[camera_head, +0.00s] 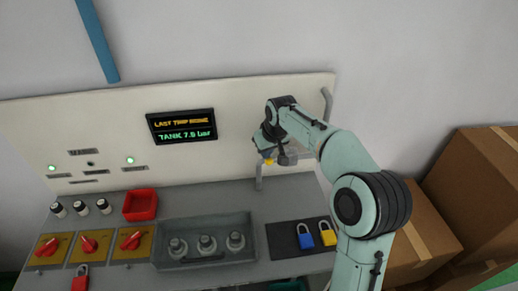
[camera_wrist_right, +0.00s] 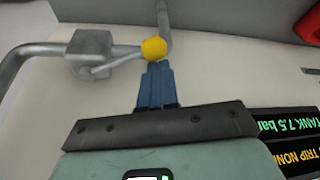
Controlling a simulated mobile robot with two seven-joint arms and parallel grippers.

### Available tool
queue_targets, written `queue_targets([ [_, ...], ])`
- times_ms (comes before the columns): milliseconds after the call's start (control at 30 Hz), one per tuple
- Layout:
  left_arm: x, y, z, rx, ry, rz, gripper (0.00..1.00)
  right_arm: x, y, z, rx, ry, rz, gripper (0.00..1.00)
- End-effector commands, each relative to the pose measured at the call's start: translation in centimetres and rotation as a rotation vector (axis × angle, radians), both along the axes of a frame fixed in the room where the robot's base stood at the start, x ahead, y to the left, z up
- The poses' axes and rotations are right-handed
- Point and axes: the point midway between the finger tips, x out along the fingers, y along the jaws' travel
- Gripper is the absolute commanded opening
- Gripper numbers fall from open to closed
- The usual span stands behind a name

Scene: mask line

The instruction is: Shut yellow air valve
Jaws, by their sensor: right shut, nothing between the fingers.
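The yellow air valve is a grey block (camera_wrist_right: 90,52) on a grey pipe, with a thin lever ending in a round yellow knob (camera_wrist_right: 154,48), in the right wrist view. In the head view the yellow knob (camera_head: 268,162) shows only as a small spot on the right side of the panel, and my arm partly covers the valve. My right gripper (camera_head: 264,152) is at the valve. Its blue fingers (camera_wrist_right: 155,72) are shut and empty, with their tips right by the knob; whether they touch it I cannot tell. My left gripper is in neither view.
The panel display (camera_head: 183,126) reads "TANK 7.5 bar". Below are a grey tray (camera_head: 165,262) with several knobs, a red bin (camera_head: 140,204), red rotary switches, and a dark mat (camera_head: 282,251) with blue and yellow padlocks. Cardboard boxes (camera_head: 470,195) stand at the right.

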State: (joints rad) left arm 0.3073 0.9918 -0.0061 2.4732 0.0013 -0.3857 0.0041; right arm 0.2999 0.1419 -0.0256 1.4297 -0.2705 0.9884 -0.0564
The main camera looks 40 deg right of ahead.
Motion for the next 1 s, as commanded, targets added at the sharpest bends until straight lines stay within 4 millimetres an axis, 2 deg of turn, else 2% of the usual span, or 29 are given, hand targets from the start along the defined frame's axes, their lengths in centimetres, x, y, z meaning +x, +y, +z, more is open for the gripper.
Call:
queue_targets([
  [433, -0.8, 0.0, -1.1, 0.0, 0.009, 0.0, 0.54, -3.9, 0.1, -0.1, 0.001, 0.001, 0.418, 0.0],
  [800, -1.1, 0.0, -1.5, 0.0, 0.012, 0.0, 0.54, -6.7, -1.0, 0.0, 0.0, 0.001, 0.76, 0.0],
  [1000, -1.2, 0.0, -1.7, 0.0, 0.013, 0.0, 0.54, -7.8, -1.6, 0.0, -0.002, 0.0, 0.823, 0.0],
])
